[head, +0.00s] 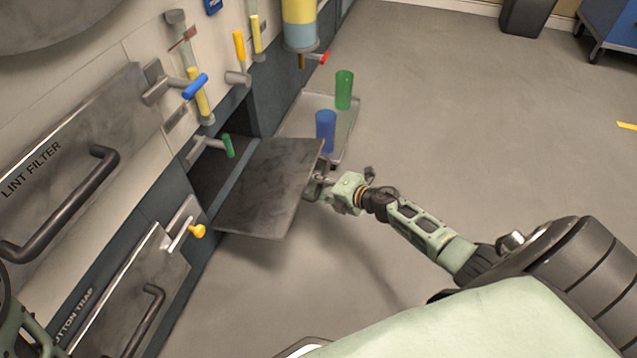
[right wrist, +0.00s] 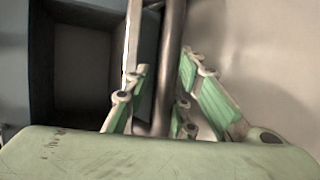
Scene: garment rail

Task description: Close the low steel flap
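The low steel flap (head: 270,190) is a grey plate hinged at the machine's front, standing open and reaching out over the floor. Behind it is a dark opening (head: 214,172), which also shows in the right wrist view (right wrist: 82,68). My right gripper (head: 320,184) is at the flap's outer edge. In the right wrist view, my right gripper (right wrist: 165,72) has its fingers apart on either side of a dark bar handle (right wrist: 170,50). Small gaps seem to show beside the bar; firm contact cannot be told. Part of my left arm shows at the lower left, without its gripper.
A LINT FILTER panel (head: 75,150) and a BUTTON TRAP panel (head: 130,300) are left of the flap. Coloured levers stick out above. A tray (head: 349,135) with a blue cup (head: 326,130) and a green cup (head: 344,90) stands behind. Floor to the right is clear.

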